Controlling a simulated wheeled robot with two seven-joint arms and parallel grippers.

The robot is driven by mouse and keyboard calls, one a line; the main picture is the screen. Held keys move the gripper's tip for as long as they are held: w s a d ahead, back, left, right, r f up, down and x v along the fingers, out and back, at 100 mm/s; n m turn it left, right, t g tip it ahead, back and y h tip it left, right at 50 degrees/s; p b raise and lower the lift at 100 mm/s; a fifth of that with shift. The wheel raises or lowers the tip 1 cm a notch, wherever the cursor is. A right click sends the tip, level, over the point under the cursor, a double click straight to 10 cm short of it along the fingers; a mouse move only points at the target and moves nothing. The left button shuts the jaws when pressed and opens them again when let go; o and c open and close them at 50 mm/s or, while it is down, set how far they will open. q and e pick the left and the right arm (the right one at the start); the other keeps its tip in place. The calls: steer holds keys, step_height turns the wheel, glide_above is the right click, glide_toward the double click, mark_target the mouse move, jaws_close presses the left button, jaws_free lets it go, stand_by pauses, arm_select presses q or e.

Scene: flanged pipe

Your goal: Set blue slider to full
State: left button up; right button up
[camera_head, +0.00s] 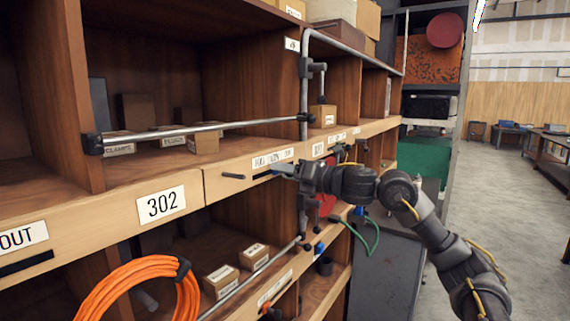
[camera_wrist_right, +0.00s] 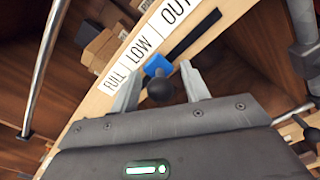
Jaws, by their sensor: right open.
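In the right wrist view the blue slider (camera_wrist_right: 157,66) sits on a wooden shelf edge, with a round black knob (camera_wrist_right: 160,88) in front of it. It is at one end of the visible black slot (camera_wrist_right: 195,35), beside the LOW label (camera_wrist_right: 138,44). The FULL label (camera_wrist_right: 115,79) is lower left and the OUT label (camera_wrist_right: 175,10) upper right. My right gripper (camera_head: 284,169) is open at the shelf edge; in the wrist view its fingers (camera_wrist_right: 161,75) stand on either side of the knob, with visible gaps. In the head view the slider is not clearly visible. My left gripper is not in view.
A metal bar (camera_head: 200,130) crosses the bay above the shelf edge, and a vertical pipe (camera_head: 304,85) stands close behind my gripper. An orange cable coil (camera_head: 140,288) hangs lower left. Small boxes (camera_head: 220,280) sit on the lower shelf. Open floor (camera_head: 500,220) lies right.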

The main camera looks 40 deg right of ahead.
mark_target(259, 176)
steer(key=shift+w, duration=0.15)
jaws_close()
steer(key=a, duration=0.2)
steer(key=s+a, duration=0.1)
steer(key=a, duration=0.3)
steer(key=shift+s+p, duration=0.35)
steer(key=shift+s, duration=0.05)
steer(key=shift+a, duration=0.2)
steer(key=shift+d+f, duration=0.15)
steer(key=shift+f, duration=0.05)
jaws_free()
steer(key=shift+r, duration=0.1)
